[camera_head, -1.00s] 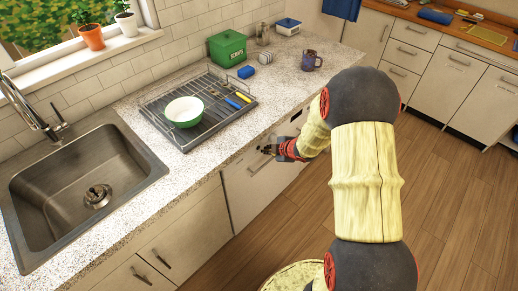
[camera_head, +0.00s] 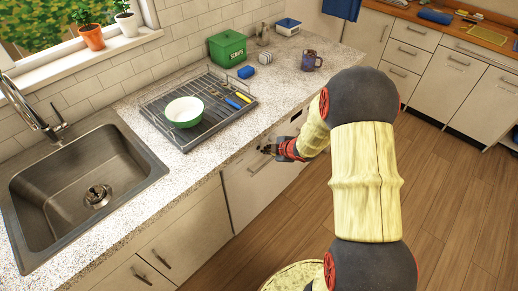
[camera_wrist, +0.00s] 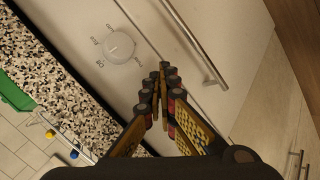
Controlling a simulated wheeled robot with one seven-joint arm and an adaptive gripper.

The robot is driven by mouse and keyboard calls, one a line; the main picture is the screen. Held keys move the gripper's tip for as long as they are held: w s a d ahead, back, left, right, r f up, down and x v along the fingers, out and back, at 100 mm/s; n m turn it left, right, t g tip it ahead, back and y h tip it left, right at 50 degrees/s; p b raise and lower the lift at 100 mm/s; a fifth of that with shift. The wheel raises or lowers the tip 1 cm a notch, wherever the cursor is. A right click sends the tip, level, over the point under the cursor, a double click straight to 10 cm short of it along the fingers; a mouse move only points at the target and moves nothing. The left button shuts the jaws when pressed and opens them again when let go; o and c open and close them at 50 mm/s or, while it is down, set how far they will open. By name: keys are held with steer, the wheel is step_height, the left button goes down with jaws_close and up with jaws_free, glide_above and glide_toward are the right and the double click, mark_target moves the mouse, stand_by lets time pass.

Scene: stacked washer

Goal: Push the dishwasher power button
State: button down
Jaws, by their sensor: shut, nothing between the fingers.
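The dishwasher (camera_head: 252,192) is the pale front under the counter, right of the sink cabinet. In the wrist view its panel (camera_wrist: 165,22) carries a round white dial (camera_wrist: 120,47) with small dark markings around it and a long metal bar handle (camera_wrist: 195,42). My gripper (camera_head: 266,150) is at the upper part of this front, below the counter edge. In the wrist view my gripper (camera_wrist: 163,72) is shut and empty, its tips between the dial and the handle. I cannot tell if they touch the panel. I cannot make out a separate power button; the fingers hide part of the panel.
The speckled counter edge (camera_wrist: 62,62) runs close beside the panel. On the counter are a dish rack (camera_head: 160,122) with a green-and-white bowl (camera_head: 184,110), a green box (camera_head: 227,48) and a mug (camera_head: 307,60). Wooden floor (camera_head: 450,200) lies open to the right.

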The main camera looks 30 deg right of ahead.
steer(key=shift+w+a, duration=0.1)
steer(key=shift+w, duration=0.05)
stand_by(0.3)
steer(key=shift+w, duration=0.3)
steer(key=shift+w+a, duration=0.1)
stand_by(0.5)
steer(key=shift+s+d, duration=0.2)
steer(key=shift+s, duration=0.35)
steer(key=shift+s, duration=0.1)
steer(key=shift+s+d+p, duration=0.25)
steer(key=shift+s+d, duration=0.1)
steer(key=shift+s, duration=0.55)
steer(key=shift+s+d+p, duration=0.25)
steer(key=shift+s+d, duration=0.05)
steer(key=shift+s, duration=0.65)
steer(key=shift+s+d+p, duration=0.25)
steer(key=shift+s+d, duration=0.1)
steer(key=shift+s, duration=0.55)
